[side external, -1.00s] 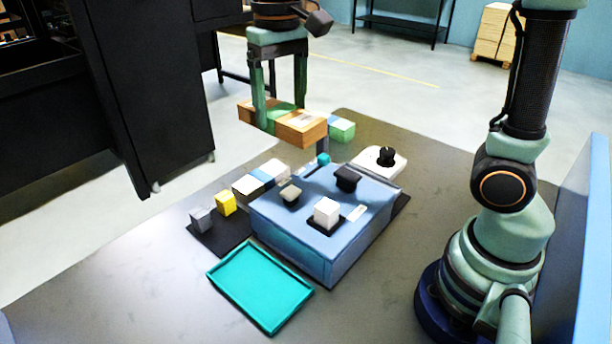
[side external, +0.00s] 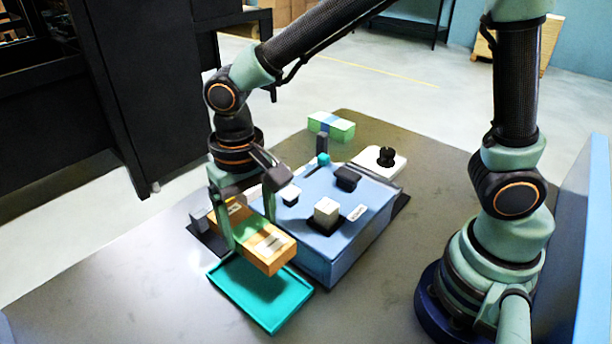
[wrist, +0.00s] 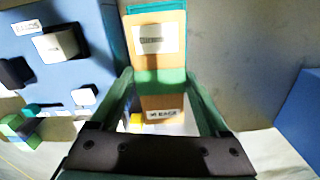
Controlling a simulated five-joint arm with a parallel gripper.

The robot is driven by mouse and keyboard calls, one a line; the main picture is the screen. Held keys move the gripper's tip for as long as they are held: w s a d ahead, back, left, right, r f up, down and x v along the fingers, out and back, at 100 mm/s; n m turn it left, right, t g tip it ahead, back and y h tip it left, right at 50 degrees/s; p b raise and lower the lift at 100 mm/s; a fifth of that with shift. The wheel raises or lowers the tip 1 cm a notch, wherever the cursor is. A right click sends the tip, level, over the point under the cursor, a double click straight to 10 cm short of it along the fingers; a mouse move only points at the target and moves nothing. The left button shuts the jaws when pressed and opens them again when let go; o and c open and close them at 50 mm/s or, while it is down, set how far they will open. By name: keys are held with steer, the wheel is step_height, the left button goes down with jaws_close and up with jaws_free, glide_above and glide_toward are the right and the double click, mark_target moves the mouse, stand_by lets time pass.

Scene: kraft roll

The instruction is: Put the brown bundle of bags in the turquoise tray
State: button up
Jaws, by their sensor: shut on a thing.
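The brown bundle of bags (side external: 268,249), with a green band and white labels, is held between the fingers of my gripper (side external: 238,228). In the side view it hangs above the back part of the turquoise tray (side external: 272,313), apart from it, with a shadow on the tray floor. The wrist view shows the bundle (wrist: 157,65) lengthwise between the fingers of my gripper (wrist: 160,88), with a strip of the tray (wrist: 150,8) showing past its far end. The tray lies flat on the table and no other thing shows in it.
A blue box (side external: 345,240) with several small blocks and knobs on top stands right beside the bundle. A green and blue bundle (side external: 331,125) and a white block with a black knob (side external: 386,158) are farther back. The table's front left is clear.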

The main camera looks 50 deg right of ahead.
steer(key=shift+f, duration=5.45)
steer(key=shift+f, duration=0.75)
steer(key=o, duration=1.5)
steer(key=shift+r, duration=0.1)
step_height(320, 180, up, 12)
steer(key=shift+f, duration=0.1)
steer(key=s+d+r+t, duration=0.1)
steer(key=d+r+t, duration=0.1)
steer(key=d, duration=0.4)
steer(key=s+d+r+n+t, duration=0.1)
steer(key=d+r, duration=0.4)
steer(key=d, duration=0.2)
steer(key=s+d+r+n+t, duration=0.1)
steer(key=d+r+t, duration=0.1)
steer(key=d+r, duration=0.2)
steer(key=shift+s+d+r+t, duration=0.15)
steer(key=shift+d+t, duration=0.15)
steer(key=shift+d, duration=0.95)
